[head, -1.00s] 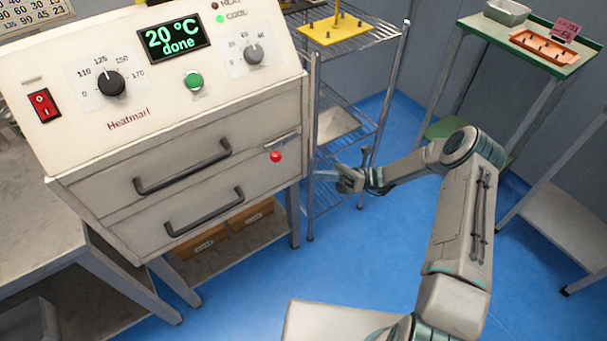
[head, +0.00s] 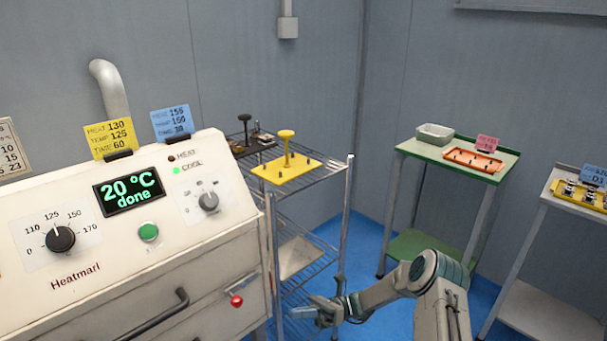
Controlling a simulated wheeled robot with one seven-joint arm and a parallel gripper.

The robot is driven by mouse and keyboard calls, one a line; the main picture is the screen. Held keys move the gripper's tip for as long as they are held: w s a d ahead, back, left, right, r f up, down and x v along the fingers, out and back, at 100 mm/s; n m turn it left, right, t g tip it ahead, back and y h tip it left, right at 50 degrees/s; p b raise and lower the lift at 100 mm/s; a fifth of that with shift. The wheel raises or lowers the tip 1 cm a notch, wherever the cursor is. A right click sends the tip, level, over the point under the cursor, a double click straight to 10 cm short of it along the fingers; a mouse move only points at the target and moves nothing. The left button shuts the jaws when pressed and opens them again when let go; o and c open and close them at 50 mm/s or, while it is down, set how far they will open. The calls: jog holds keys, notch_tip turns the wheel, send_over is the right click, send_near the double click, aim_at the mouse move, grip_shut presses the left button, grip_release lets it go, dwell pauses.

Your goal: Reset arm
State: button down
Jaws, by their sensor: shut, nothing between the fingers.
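My arm reaches up from the bottom right in the head view, bent at the elbow. My gripper (head: 308,312) is at its left end, low in front of the wire rack and to the right of the oven. The gripper is small in the picture; it looks shut and holds nothing. The cream oven (head: 150,225) fills the left side. Its display (head: 129,194) reads "20 °C done", and the green COOL lamp (head: 176,170) is lit. The drawer front with its dark handle (head: 150,318) appears closed.
A wire rack (head: 335,172) holds a yellow plate (head: 290,174) with a yellow post. Another table at right bears a yellow tray (head: 580,197). Blue floor (head: 362,235) lies between.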

jog(key=s+d+r+n+t+h+p, duration=0.3)
jog(key=s+d+r+n+t+h, duration=0.1)
jog(key=r, duration=0.7)
jog(key=s+d+r+n+t+h+p, duration=0.4)
jog(key=s+d+r+n+h, duration=0.3)
jog(key=s+r+n+h, duration=0.1)
jog(key=s+d+r+n+t+h+p, duration=0.3)
jog(key=s+d+r+n+h, duration=0.2)
jog(key=r, duration=0.8)
jog(key=s+n+h, duration=0.1)
jog(key=s+h, duration=0.2)
jog(key=s, duration=0.2)
jog(key=shift+d+r+n+t, duration=0.15)
jog(key=shift+r+n+t, duration=0.15)
jog(key=shift+r+t, duration=0.1)
